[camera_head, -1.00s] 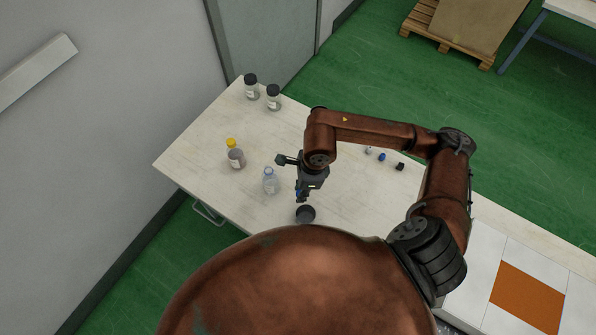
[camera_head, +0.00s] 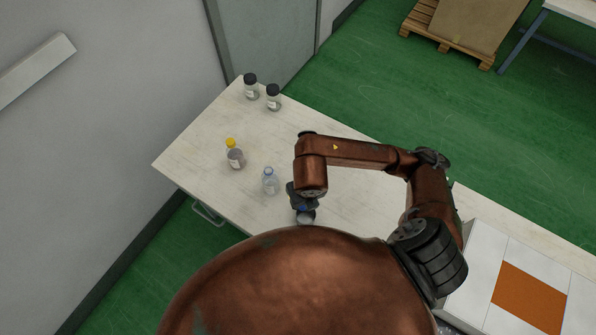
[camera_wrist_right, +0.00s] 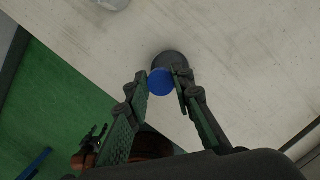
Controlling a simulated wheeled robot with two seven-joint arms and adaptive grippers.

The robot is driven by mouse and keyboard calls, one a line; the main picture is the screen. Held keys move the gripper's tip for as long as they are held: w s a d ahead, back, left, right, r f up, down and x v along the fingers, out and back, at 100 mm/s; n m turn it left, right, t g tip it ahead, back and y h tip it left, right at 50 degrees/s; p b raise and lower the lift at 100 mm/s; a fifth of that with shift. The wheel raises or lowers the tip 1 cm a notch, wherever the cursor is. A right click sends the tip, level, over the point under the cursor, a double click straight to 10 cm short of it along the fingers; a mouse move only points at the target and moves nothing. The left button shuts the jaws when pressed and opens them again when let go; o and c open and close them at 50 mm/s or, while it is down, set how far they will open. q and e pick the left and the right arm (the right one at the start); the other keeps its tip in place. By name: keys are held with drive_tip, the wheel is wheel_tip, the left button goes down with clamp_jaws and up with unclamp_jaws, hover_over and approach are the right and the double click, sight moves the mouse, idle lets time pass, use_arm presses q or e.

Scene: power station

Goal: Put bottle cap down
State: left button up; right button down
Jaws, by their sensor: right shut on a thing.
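The blue bottle cap (camera_wrist_right: 160,82) is between the fingertips of my right gripper (camera_wrist_right: 163,80) in the wrist view, and the gripper is shut on it. The cap overlaps the rim of a small round dark dish (camera_wrist_right: 171,60). In the head view my right gripper (camera_head: 302,205) is low over the same dish (camera_head: 306,220), close to the table's near edge. I cannot tell whether the cap touches the dish. A clear bottle with blue at its neck (camera_head: 270,182) stands upright just left of the gripper.
The pale table (camera_head: 205,135) also carries a yellow-capped bottle (camera_head: 235,156) and two dark-capped jars (camera_head: 251,88) (camera_head: 273,98) at the far left. A white panel with an orange square (camera_head: 528,298) is at the right. The table's middle behind the clear bottle is free.

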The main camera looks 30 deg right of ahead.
drive_tip(key=shift+s+m, duration=0.1)
drive_tip(key=shift+m, duration=0.5)
drive_tip(key=shift+d+f, duration=0.1)
drive_tip(key=w+d+f, duration=0.2)
drive_tip(key=w+f, duration=0.1)
drive_tip(key=w+d+f, duration=0.3)
drive_tip(key=w, duration=0.1)
drive_tip(key=w+d+f, duration=0.2)
drive_tip(key=w+f, duration=0.1)
drive_tip(key=shift+w+d, duration=0.25)
drive_tip(key=shift+w, duration=0.1)
drive_tip(key=shift+w+d+f, duration=0.15)
drive_tip(key=shift+f, duration=0.85)
drive_tip(key=shift+w+d+f, duration=0.1)
drive_tip(key=shift+w+f, duration=0.05)
drive_tip(key=shift+f, duration=0.8)
drive_tip(key=shift+s+f+b, duration=0.1)
drive_tip(key=shift+f+b, duration=0.5)
drive_tip(key=shift+b, duration=0.05)
